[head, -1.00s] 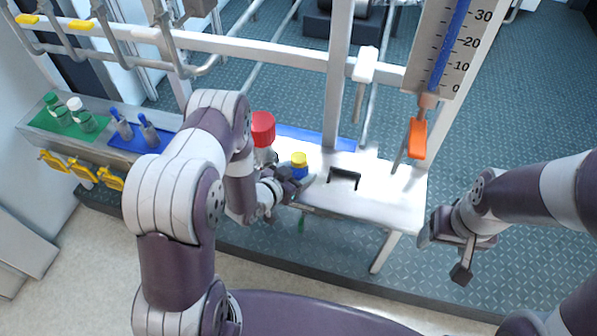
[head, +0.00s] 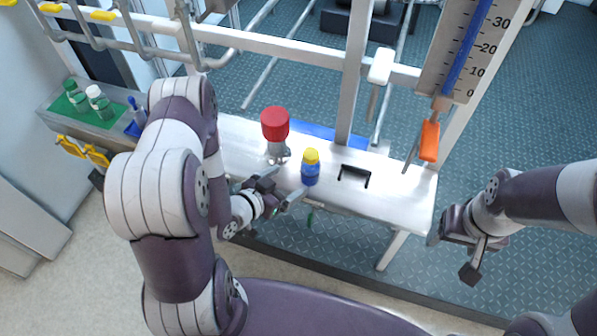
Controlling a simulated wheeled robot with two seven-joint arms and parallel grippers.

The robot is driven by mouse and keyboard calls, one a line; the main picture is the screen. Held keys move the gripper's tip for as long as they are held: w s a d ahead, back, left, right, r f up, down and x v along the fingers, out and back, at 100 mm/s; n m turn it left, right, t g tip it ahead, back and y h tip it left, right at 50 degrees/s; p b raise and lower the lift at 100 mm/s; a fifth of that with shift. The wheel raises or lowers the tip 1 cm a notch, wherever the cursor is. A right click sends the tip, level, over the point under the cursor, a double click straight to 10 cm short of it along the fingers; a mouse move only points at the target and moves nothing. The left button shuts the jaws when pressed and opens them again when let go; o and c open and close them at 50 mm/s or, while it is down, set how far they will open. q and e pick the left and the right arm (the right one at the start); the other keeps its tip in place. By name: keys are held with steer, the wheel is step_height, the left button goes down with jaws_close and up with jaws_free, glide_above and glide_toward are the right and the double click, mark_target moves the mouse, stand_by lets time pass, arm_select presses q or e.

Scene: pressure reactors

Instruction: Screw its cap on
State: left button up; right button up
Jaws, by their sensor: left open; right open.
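A small blue bottle (head: 310,173) with a yellow cap (head: 312,156) on its top stands upright on the white bench (head: 395,192) in the head view. How tightly the cap sits cannot be told. My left gripper (head: 283,187) is open and empty, just left of and in front of the bottle, apart from it. My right gripper (head: 472,257) is open and empty, off the bench to the right, above the floor.
A red-topped metal fitting (head: 275,124) stands on the bench left of the bottle. A black handle (head: 355,175) lies to its right. A green tray (head: 88,109) with bottles is at far left. An orange-handled tool (head: 429,141) hangs at right.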

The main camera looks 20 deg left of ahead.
arm_select(q)
steer(key=shift+v, duration=0.9)
steer(key=shift+w, duration=0.1)
steer(key=w+a+r+g+y, duration=0.2)
steer(key=a+r+g+y, duration=0.2)
steer(key=g, duration=0.1)
steer(key=s+d+r+n+g+y, duration=0.1)
steer(key=s+d+r+n+g, duration=0.3)
steer(key=s+r, duration=0.5)
steer(key=shift+s+d+n+g, duration=0.2)
steer(key=shift+s+n+g, duration=0.1)
steer(key=shift+s+g, duration=0.75)
steer(key=shift+s+r, duration=0.1)
steer(key=shift+r, duration=0.05)
